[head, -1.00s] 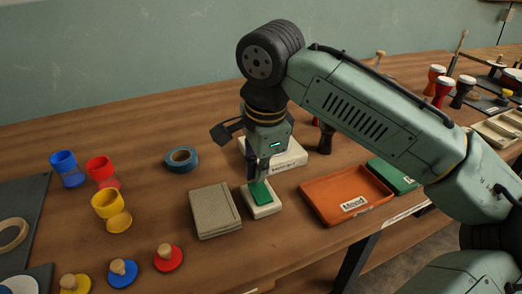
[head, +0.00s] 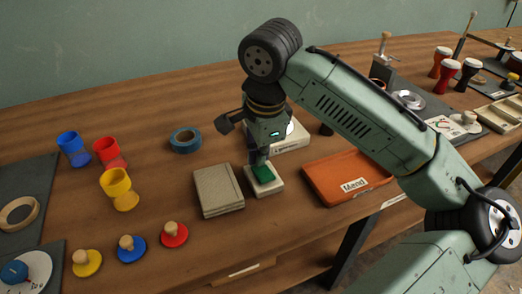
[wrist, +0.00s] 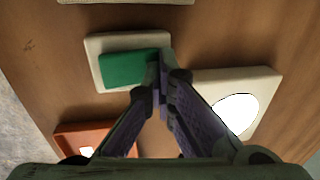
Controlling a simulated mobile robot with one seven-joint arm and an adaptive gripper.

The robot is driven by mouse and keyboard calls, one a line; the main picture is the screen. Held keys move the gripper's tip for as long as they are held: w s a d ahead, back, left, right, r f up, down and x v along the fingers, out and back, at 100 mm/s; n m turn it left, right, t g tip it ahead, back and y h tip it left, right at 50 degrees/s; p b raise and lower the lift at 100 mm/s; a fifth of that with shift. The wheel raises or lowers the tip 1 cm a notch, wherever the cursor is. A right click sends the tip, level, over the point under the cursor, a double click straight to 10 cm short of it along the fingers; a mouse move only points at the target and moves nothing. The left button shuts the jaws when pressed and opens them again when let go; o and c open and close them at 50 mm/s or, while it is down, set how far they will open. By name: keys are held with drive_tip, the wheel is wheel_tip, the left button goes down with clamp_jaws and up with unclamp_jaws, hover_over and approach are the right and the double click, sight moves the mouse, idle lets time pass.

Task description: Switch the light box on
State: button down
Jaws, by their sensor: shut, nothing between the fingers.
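The switch is a cream block (head: 277,189) with a green rocker (head: 264,173) on top. It also shows in the wrist view (wrist: 94,50), with its green rocker (wrist: 127,69) to the left of the fingertips. My gripper (head: 257,160) is shut and empty, pointing down at the rocker's far end; in the wrist view the fingertips (wrist: 161,75) overlap the rocker's right end and seem to touch it. The light box (head: 290,144) is cream and stands just behind the switch, partly hidden by my gripper. In the wrist view its round panel (wrist: 236,113) looks bright white.
A grey-beige book-like block (head: 218,190) lies left of the switch. An orange tray (head: 340,180) stands close on its right. Blue tape (head: 186,140), coloured cups (head: 120,187) and knobbed discs (head: 132,248) are farther left.

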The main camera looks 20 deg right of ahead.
drive_tip(key=shift+f, duration=0.35)
drive_tip(key=shift+s+a, duration=0.1)
